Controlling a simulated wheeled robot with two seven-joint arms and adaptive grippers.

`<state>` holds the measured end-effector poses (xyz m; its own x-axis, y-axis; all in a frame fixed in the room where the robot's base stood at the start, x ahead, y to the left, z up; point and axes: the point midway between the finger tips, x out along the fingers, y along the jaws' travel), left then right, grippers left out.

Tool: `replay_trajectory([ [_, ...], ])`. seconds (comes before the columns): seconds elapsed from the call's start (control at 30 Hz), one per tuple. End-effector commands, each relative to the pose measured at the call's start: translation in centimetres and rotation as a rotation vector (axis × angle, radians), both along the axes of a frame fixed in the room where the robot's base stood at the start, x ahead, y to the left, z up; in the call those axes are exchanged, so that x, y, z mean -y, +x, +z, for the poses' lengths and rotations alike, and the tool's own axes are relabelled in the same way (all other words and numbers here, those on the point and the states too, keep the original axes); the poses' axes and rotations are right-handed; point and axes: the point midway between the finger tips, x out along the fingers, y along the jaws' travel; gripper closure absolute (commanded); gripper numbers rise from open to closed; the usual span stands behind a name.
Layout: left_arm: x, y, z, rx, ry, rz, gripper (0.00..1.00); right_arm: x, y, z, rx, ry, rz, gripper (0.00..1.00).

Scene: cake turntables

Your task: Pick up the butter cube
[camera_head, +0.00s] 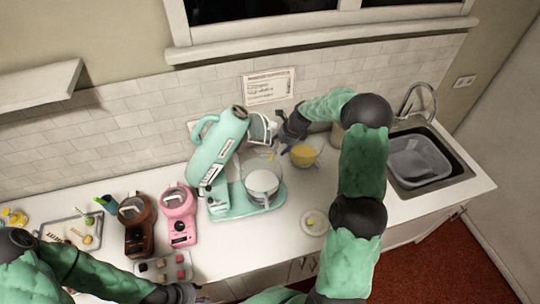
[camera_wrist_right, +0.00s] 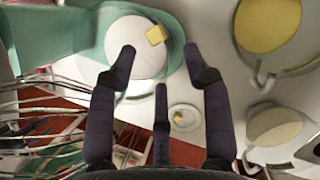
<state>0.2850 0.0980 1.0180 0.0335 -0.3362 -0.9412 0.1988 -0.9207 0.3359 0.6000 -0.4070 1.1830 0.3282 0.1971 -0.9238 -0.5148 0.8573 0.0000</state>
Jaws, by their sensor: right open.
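A small yellow butter cube (camera_head: 312,222) lies on a small white plate (camera_head: 304,230) at the counter's front; the right wrist view also shows that cube (camera_wrist_right: 178,118). A second yellow cube (camera_wrist_right: 156,35) shows over the white-filled mixer bowl (camera_wrist_right: 130,50); I cannot tell whether it rests in it. My right gripper (camera_head: 280,138) is beside the raised mixer head, above the counter. Its fingers (camera_wrist_right: 160,68) are apart and empty. My left gripper (camera_head: 190,293) is low at the front edge, partly cut off; its opening is unclear.
The teal mixer (camera_head: 222,145) stands with its head tilted up. A bowl of yellow contents (camera_head: 303,152) is right of it. Pink (camera_head: 178,215) and brown (camera_head: 138,230) small machines and a tray (camera_head: 72,228) are to the left. The sink (camera_head: 420,160) is far right.

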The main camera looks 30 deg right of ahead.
Motion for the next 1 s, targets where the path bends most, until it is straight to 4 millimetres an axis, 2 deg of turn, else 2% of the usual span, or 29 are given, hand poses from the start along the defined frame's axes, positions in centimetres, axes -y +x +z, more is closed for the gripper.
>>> replay_trajectory([
  [0.1, 0.0, 0.0, 0.4, 0.001, 0.0, 0.0, 0.6, -0.4, 0.5, -1.4, 0.0, 0.0, 0.001, 0.5],
  [0.43, 0.0, 0.1, 1.0, 0.001, 0.0, 0.0, 0.6, -1.0, 1.1, -3.4, 0.0, 0.0, 0.001, 0.5],
  [0.73, 0.0, 0.1, 2.3, 0.002, 0.0, 0.001, 0.6, -2.1, 1.9, -6.6, 0.0, 0.0, 0.001, 0.5],
  [1.0, 0.0, 0.1, 2.4, 0.001, 0.0, 0.0, 0.6, -2.3, 2.2, -7.5, 0.002, -0.001, 0.001, 0.5],
])
